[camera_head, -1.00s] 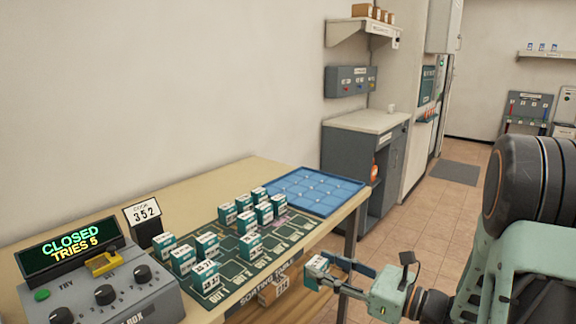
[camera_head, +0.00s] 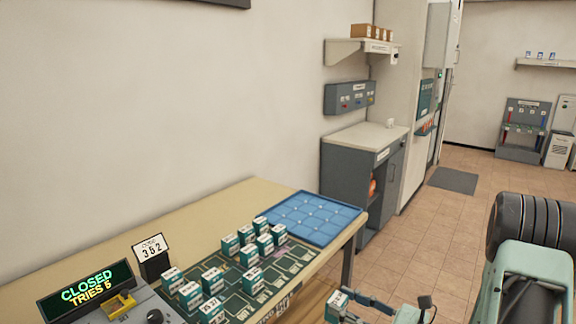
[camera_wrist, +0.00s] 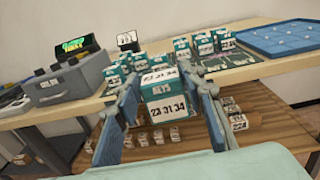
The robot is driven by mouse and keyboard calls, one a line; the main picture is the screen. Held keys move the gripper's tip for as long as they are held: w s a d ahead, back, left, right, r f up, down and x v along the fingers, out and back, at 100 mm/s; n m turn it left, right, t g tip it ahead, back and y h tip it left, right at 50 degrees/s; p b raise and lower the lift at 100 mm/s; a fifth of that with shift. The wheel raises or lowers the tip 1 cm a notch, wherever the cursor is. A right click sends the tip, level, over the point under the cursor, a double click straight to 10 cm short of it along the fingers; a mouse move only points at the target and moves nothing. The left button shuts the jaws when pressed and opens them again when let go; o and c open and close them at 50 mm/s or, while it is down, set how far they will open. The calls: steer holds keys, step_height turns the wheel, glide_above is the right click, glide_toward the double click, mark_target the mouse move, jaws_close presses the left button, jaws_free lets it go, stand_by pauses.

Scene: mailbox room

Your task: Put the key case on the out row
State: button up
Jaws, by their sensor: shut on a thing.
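The key case (camera_wrist: 165,97) is a teal and white box marked KEYS and 23 31 34. My gripper (camera_wrist: 165,102) is shut on it, with a finger on each side. In the head view my gripper (camera_head: 345,312) is at the bottom edge, holding the case (camera_head: 337,302) in front of the table's front edge. The green sorting mat (camera_head: 283,268) lies on the table with several similar teal and white cases (camera_head: 212,281) standing on it. The out row labels (camera_head: 250,302) run along the mat's near side, partly hidden by the picture's bottom edge.
A blue compartment tray (camera_head: 310,217) lies on the table's far end. A grey box with a display (camera_head: 88,288) reading CLOSED, TRIES 5 stands at the left, beside a 352 card (camera_head: 152,249). More cases sit on a wooden shelf below the tabletop (camera_wrist: 175,136).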

step_height(320, 180, up, 8)
steer(key=p, duration=0.9)
steer(key=shift+a+f, duration=0.1)
